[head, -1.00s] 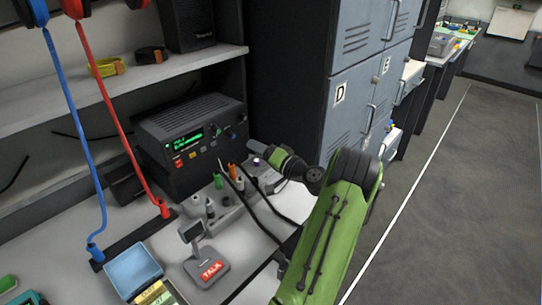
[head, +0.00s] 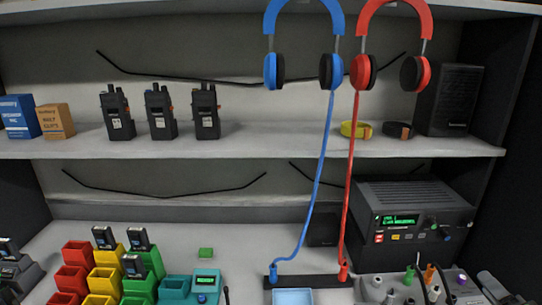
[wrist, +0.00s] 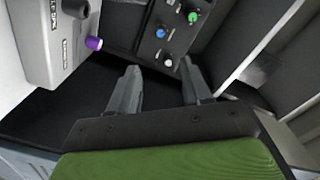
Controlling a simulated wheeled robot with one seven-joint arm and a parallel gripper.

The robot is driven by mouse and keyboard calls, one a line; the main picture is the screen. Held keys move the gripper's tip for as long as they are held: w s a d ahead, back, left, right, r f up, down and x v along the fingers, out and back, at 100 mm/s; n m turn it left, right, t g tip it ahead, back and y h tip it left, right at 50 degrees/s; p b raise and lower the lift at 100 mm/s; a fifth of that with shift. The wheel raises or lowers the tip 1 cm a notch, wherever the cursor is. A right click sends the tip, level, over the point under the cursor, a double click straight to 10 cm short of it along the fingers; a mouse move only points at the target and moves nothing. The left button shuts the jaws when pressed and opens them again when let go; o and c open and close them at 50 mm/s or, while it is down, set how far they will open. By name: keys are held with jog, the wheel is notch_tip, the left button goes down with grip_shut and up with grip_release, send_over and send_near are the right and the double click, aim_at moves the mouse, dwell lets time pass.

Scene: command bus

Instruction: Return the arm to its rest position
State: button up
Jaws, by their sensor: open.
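My gripper (wrist: 160,92) shows in the wrist view with its two grey fingers apart and nothing between them. Past the fingertips is a dark panel with a green knob (wrist: 193,17), a blue knob and a white knob (wrist: 168,62). A pale grey device with a purple knob (wrist: 93,43) is at the upper left of the wrist view. In the head view only a small part of my arm may show at the lower right edge, and the gripper's fingers cannot be made out there.
A shelf (head: 250,148) carries several radios (head: 160,115) and small boxes. Blue (head: 331,65) and red headphones (head: 366,70) hang with cords down to a dark bar. A radio unit (head: 415,210) stands at the right. Coloured bins (head: 105,280) fill the counter's lower left.

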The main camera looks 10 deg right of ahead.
jog(key=w+a+r+n+g+y+p, duration=0.2)
jog(key=w+a+r+n+g+y, duration=0.15)
jog(key=w+a, duration=0.5)
jog(key=w+a+r+n+g+y+p, duration=0.1)
jog(key=w+a+r+n+g+y, duration=0.3)
jog(key=a, duration=0.8)
jog(key=s+a+r+n+g+p, duration=0.15)
jog(key=a+n, duration=0.25)
jog(key=a, duration=0.8)
jog(key=s+a+r+n+g+h+p, duration=0.1)
jog(key=s+a+r+p, duration=0.1)
jog(key=s+a, duration=0.3)
jog(key=s+a+r+n+g+h+p, duration=0.1)
jog(key=s+a+r, duration=0.3)
jog(key=s, duration=0.9)
jog(key=shift+s+a+r+g+h+p, duration=0.2)
jog(key=shift+a+g+h+p, duration=0.1)
jog(key=shift+a+h+p, duration=0.5)
jog(key=shift+d, duration=0.1)
